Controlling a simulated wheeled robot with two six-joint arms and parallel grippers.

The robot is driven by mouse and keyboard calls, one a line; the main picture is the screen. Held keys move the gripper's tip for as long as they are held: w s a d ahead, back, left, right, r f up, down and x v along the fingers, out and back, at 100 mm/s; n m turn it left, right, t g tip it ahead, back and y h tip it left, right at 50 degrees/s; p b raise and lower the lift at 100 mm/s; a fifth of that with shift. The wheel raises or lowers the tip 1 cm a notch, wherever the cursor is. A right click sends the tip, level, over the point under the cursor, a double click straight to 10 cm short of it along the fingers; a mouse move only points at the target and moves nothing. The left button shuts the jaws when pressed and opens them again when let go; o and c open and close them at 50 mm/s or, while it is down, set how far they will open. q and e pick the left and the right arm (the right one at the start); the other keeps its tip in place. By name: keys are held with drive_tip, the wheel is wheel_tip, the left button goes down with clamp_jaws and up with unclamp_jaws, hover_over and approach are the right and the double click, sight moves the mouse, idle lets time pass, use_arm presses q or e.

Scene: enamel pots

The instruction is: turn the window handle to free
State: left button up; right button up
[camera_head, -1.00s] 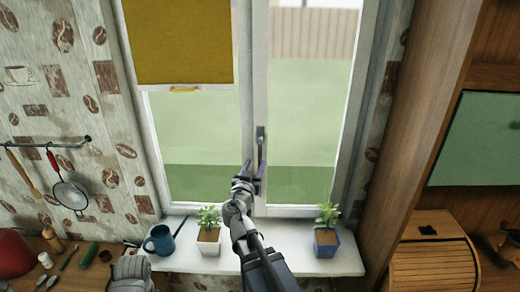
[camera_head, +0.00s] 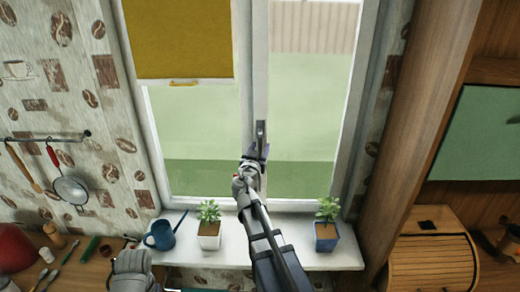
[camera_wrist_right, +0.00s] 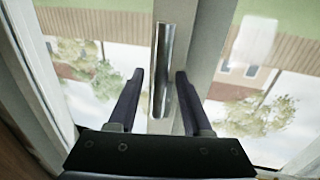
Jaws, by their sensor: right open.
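The window handle (camera_head: 261,132) is a grey upright lever on the middle frame of the window. In the right wrist view the handle (camera_wrist_right: 158,85) shows as a shiny metal bar between my fingers, standing nearly upright. My right gripper (camera_head: 257,152) is at the handle's lower part. In the right wrist view the gripper (camera_wrist_right: 160,76) is open, with one finger on each side of the handle; the right finger is close to it and I cannot tell if it touches. The handle's lower end is partly hidden by my gripper in the head view.
A yellow blind (camera_head: 180,40) covers the upper left pane. A wooden bread box (camera_head: 432,262) stands right.

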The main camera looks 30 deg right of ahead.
drive_tip(key=shift+c, duration=0.4)
clamp_jaws()
idle(0.9)
